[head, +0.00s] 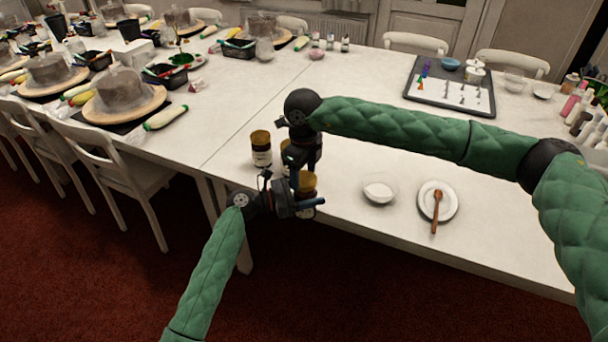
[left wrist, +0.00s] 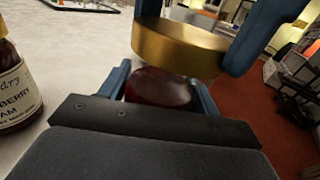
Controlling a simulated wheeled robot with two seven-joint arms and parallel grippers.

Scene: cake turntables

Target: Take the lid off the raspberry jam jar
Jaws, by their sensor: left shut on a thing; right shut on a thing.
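I cannot tell whether lid and glass still touch. The held jar's label is hidden. My left gripper also shows in the head view (head: 298,203).
A further jar is partly hidden behind my right gripper. A white bowl (head: 379,192) and a plate (head: 447,211) with a wooden utensil (head: 436,208) lie right.

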